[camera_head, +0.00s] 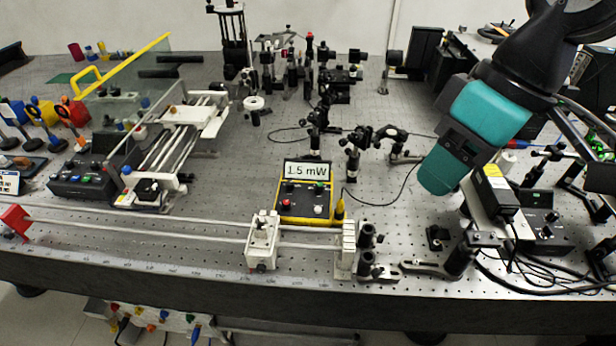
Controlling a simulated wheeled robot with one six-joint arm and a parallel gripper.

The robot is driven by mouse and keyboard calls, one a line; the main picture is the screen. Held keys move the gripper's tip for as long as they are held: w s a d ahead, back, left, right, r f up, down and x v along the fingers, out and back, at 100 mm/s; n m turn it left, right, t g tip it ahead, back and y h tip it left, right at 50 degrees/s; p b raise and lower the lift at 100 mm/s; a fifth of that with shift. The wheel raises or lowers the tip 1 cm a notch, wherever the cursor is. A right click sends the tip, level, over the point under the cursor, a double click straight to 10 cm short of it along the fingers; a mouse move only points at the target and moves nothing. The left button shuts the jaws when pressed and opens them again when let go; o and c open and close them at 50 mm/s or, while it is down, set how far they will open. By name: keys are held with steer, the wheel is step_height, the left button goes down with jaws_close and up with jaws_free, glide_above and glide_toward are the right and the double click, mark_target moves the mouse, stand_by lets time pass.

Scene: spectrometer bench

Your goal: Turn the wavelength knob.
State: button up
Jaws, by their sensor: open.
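My gripper (438,182), teal and black, hangs over the right half of the bench, pointing down and left. It is open, and I see nothing between its fingers. I cannot tell which control is the wavelength knob. A yellow-framed meter (284,215) reading "1.5 mW" stands at the front middle, left of my gripper, with small knobs on its dark face. A black control box (82,187) with small coloured knobs is at the left. Another dark box (545,228) with small controls is at the right, partly behind cables. My gripper appears apart from all of them.
The perforated optical bench (400,215) carries a white rail stage (170,140), several black optic mounts (318,85) at the back, and a clear panel with a yellow edge (125,65). Black posts (366,245) and loose cables (530,285) crowd the front right.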

steer(key=w+a+f+n+h+b, duration=0.1)
steer(key=w+a+f+n, duration=0.15)
steer(key=w, duration=0.45)
steer(key=w+a+f+n+h+b, duration=0.1)
steer(key=w+a+n, duration=0.25)
steer(key=w, duration=0.45)
steer(key=n+h+b, duration=0.1)
steer(key=n, duration=0.2)
glide_toward(320, 184)
step_height(320, 184, down, 9)
steer(key=p, duration=0.3)
steer(key=shift+a, duration=0.15)
jaws_close()
